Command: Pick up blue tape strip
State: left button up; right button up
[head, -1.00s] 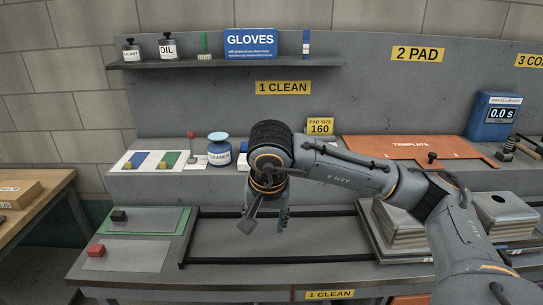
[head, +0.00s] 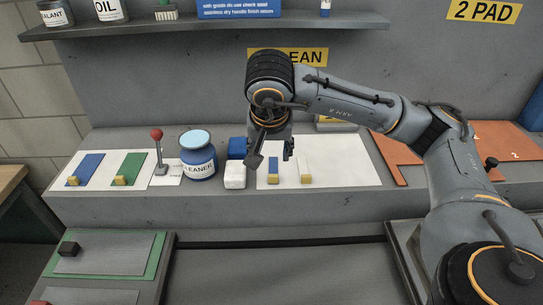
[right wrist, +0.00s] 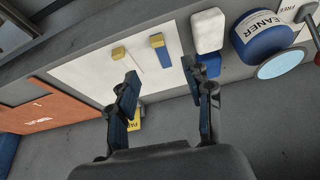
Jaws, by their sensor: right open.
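A small blue tape strip (head: 273,163) with a yellow tab at its near end lies on a white sheet (head: 340,173) on the raised ledge. It also shows in the right wrist view (right wrist: 164,57), beyond and between my fingertips. My right gripper (head: 271,153) is open and empty, pointing down above the sheet close to the blue strip. In the right wrist view its two fingers (right wrist: 160,78) are spread apart. A pale strip (head: 304,166) with a yellow tab lies just right of the blue one. My left gripper is not in view.
Left of the sheet stand a white block (head: 235,176), a blue block (head: 237,148), a cleaner jar (head: 198,158) and a red-knobbed lever (head: 157,150). Larger blue (head: 86,168) and green (head: 129,168) pieces lie further left. An orange template (head: 395,160) is to the right.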

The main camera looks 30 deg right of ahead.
aim_at(273, 177)
jog(key=p+x, duration=0.1)
jog(key=x, duration=0.6)
jog(key=shift+d+f+p, duration=0.2)
jog(key=shift+d+p, duration=0.05)
jog(key=shift+p, duration=0.1)
jog(key=shift+w+f, duration=0.25)
jog(key=shift+f, duration=0.05)
jog(key=shift+w+d+f+p, duration=0.15)
jog(key=shift+d+f+p, duration=0.15)
jog(key=shift+f+p, duration=0.25)
jog(key=p+x, duration=0.1)
jog(key=x, duration=0.2)
jog(key=shift+d+f, duration=0.2)
jog(key=shift+f, duration=0.45)
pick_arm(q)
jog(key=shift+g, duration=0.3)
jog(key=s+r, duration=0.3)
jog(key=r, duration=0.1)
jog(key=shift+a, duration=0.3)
pick_arm(e)
jog(key=c, duration=0.9)
